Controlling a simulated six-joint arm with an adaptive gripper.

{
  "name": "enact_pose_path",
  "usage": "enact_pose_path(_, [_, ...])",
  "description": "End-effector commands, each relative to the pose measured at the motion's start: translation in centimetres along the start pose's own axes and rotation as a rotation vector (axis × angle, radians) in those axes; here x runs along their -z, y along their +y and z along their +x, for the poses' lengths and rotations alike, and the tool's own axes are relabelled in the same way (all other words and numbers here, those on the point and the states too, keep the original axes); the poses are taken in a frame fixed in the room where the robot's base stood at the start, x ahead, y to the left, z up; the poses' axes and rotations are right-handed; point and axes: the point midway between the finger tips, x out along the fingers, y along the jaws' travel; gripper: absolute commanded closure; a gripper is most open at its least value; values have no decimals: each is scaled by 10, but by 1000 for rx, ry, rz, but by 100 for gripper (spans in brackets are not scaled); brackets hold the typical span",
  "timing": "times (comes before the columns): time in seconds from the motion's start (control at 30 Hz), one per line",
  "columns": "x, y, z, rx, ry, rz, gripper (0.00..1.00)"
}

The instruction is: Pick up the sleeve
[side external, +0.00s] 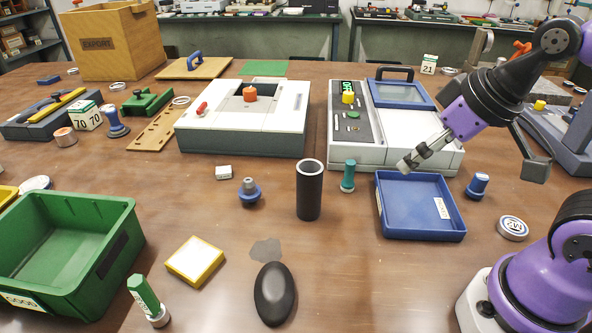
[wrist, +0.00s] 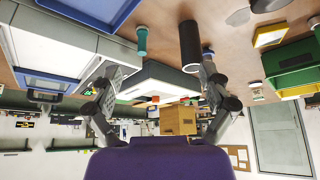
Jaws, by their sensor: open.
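The sleeve appears to be the tall black tube (side external: 310,192) with a pale rim, standing upright near the middle of the table. The black tube (wrist: 190,45) shows there beyond the right finger.
A teal-handled stamp (side external: 348,176) stands between tube and tray. A blue-grey knobbed piece (side external: 249,192) is left of the tube, and a black oval object (side external: 274,293) lies in front. White machines (side external: 245,115) stand behind. A green bin (side external: 70,250) is at the left.

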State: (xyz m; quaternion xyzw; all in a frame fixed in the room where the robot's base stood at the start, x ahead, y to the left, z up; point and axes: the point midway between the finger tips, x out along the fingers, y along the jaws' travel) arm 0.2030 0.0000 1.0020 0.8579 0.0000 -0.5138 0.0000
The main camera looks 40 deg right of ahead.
Motion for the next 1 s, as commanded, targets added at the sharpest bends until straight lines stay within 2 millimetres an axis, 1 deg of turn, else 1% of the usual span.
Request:
enact_pose_path(0.23, [1,0,0,2,-1,-7,8])
enact_pose_path(0.37, [16,-6,8,37,-15,-103,8])
enact_pose_path(0.47, [39,-15,22,107,-25,-253,8])
enact_pose_path(0.6, [71,-26,48,235,-4,-465,8])
enact_pose_path(0.7, [86,-30,65,317,27,-575,8])
enact_pose_path(0.83, [97,-33,78,382,63,-656,8])
enact_pose_path(0.93, [98,-38,89,402,74,-678,8])
enact_pose_path(1.0, [97,-43,100,406,74,-681,8])
